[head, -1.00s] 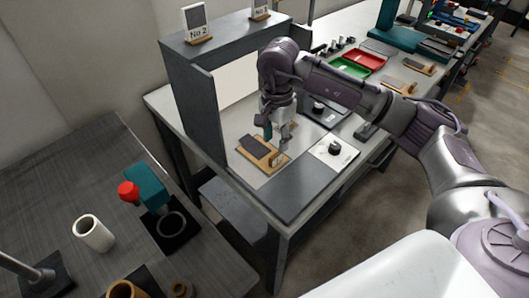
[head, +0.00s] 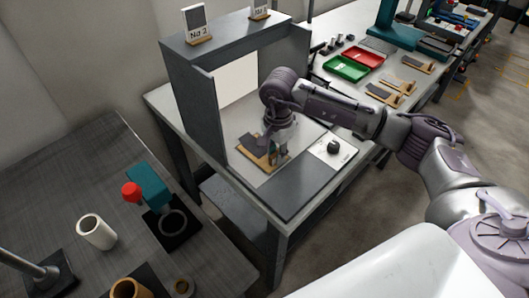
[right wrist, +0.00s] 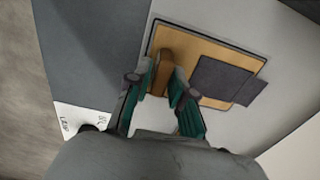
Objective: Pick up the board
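The board (head: 258,154) is a tan wooden plate with a dark grey panel on it, lying on the light surface inside the grey booth. In the right wrist view the board (right wrist: 228,55) lies flat, with a raised wooden block (right wrist: 164,64) at its near end. My right gripper (head: 274,150) is low over the board in the head view and hides part of it. In the right wrist view its green-padded fingers (right wrist: 163,78) are on either side of the block, apart; contact is not clear. My left gripper is out of view.
The booth's grey wall (head: 196,112) rises left of the board. A white panel with a black knob (head: 334,147) sits to the right. Red (head: 363,57) and green (head: 346,69) trays and several similar boards lie farther back on the bench.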

